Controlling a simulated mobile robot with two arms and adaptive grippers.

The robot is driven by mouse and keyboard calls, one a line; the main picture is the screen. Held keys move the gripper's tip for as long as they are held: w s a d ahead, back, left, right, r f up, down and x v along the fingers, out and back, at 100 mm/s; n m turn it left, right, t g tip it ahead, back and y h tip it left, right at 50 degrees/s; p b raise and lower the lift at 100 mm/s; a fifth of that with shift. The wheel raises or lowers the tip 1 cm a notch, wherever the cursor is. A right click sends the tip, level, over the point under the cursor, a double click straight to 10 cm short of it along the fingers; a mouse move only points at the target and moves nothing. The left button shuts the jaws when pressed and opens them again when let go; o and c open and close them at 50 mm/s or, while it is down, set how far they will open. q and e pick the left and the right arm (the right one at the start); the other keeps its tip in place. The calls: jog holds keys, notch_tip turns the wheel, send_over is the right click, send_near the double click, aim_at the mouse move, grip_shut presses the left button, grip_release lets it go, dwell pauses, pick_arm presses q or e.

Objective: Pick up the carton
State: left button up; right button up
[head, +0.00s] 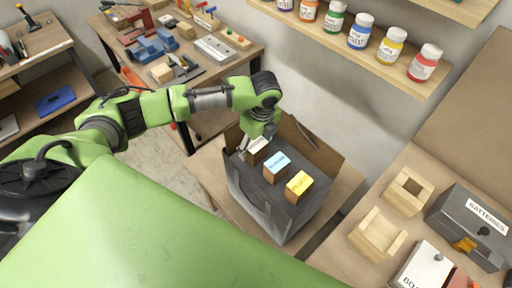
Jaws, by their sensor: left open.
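Three small cartons sit in a row on the dark top of a grey box (245,198). One has a white top (258,144), one a blue top (276,165) and one a yellow top (299,185); their sides are brown. Which of them is the task's carton I cannot tell. My left gripper (256,141) is open and points down at the white-topped carton, at the far left of the row. The gripper hides part of that carton, and I cannot tell whether they touch. My right gripper is not in view.
Raised brown panels (314,148) stand along the grey box's back. A shelf of paint bottles (390,45) hangs above. A workbench (225,62) with tools is behind.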

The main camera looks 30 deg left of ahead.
pick_arm(q)
jog(key=shift+f, duration=0.3)
jog(key=c, duration=1.3)
jog(key=shift+c, duration=0.2)
jog(key=shift+r, duration=0.15)
